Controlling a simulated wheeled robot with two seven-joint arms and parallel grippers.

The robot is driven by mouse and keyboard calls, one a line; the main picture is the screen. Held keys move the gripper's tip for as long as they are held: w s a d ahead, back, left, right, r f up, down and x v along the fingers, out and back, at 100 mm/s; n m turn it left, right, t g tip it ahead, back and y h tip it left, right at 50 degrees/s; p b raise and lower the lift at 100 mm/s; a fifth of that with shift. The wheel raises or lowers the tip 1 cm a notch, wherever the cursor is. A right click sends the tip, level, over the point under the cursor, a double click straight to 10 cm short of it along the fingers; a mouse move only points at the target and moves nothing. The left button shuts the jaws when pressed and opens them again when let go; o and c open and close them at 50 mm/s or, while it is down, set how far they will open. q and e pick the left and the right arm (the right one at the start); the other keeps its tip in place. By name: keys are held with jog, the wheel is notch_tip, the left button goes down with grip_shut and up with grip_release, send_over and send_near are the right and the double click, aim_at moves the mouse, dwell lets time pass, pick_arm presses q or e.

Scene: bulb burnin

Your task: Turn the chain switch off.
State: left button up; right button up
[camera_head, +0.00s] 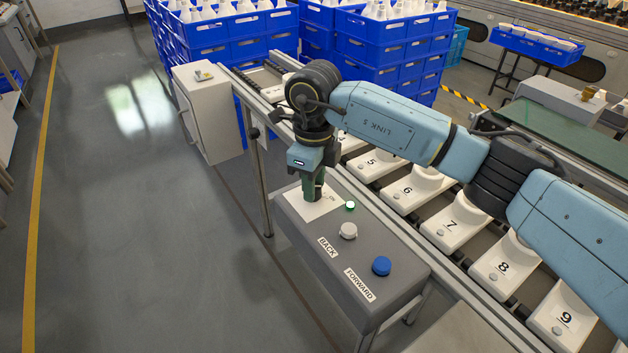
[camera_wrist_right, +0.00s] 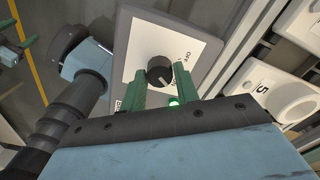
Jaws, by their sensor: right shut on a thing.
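The chain switch is a round black knob (camera_wrist_right: 160,72) on a white plate (camera_wrist_right: 185,38) marked OFF and ON, on the grey control box (camera_head: 366,295). In the right wrist view the knob sits between the green fingers of my right gripper (camera_wrist_right: 160,82), which is shut on it. In the head view my right gripper (camera_head: 312,186) points down over the white plate (camera_head: 303,207) and hides the knob. A green lamp (camera_head: 350,205) beside the plate is lit; it also shows in the right wrist view (camera_wrist_right: 173,101).
The control box also bears a white BACK button (camera_head: 348,231) and a blue FORWARD button (camera_head: 381,265). Numbered white holders (camera_head: 455,222) stand on the conveyor right of it. Blue crates (camera_head: 385,45) are stacked behind. The floor at left is clear.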

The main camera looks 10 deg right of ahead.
jog(key=shift+n, duration=1)
jog(key=n, duration=0.2)
jog(key=shift+n, duration=0.3)
jog(key=n+b, duration=0.1)
jog(key=n, duration=0.3)
pick_arm(q)
jog(key=r, duration=0.2)
jog(key=d+r, duration=0.1)
jog(key=r, duration=0.1)
jog(key=shift+d, duration=0.15)
pick_arm(e)
jog(key=n, duration=0.5)
jog(key=shift+n, duration=0.3)
pick_arm(q)
jog(key=shift+s, duration=0.1)
pick_arm(e)
jog(key=o, duration=1)
jog(key=shift+c, duration=0.2)
pick_arm(q)
jog(key=shift+f, duration=0.1)
